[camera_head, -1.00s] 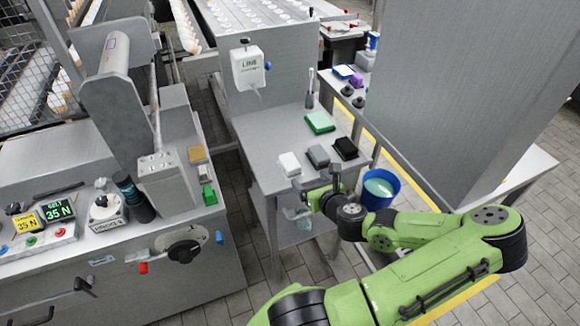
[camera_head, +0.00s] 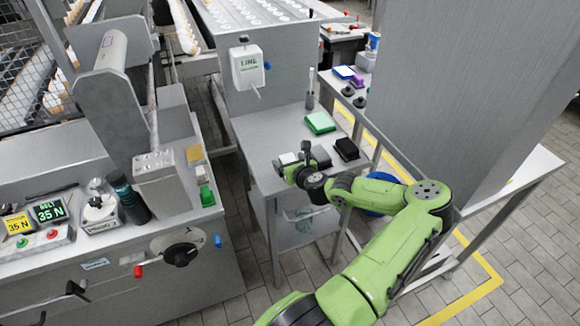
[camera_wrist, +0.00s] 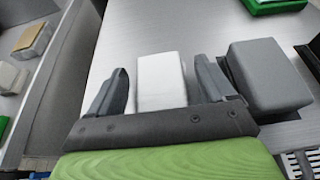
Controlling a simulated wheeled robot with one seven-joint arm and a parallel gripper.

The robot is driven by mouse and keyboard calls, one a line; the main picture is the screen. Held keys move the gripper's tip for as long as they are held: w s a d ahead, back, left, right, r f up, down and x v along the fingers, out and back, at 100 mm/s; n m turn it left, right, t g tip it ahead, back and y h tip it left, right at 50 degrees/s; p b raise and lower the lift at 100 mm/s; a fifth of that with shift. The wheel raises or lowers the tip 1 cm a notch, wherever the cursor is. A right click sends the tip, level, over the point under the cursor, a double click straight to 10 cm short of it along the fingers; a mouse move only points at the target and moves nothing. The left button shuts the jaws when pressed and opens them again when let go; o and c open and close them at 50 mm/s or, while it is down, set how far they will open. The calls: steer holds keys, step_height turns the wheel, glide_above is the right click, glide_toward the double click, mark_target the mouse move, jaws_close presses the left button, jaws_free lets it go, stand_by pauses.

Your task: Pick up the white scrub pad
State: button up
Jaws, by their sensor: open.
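The white scrub pad (camera_wrist: 161,80) lies on the steel table between the two fingers of my gripper (camera_wrist: 160,90) in the wrist view. In the head view the pad (camera_head: 287,158) shows only partly, at the left of my gripper (camera_head: 296,164), whose dark body hides the rest. A grey pad (camera_wrist: 268,76) lies close to the right of the right finger.
A black pad (camera_head: 346,149) and a green pad (camera_head: 320,122) lie further right and back on the steel table (camera_head: 270,131). A dispenser (camera_head: 249,67) hangs on the panel behind. A blue bucket (camera_head: 377,180) is partly hidden behind my arm.

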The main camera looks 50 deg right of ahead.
steer(key=c, duration=1)
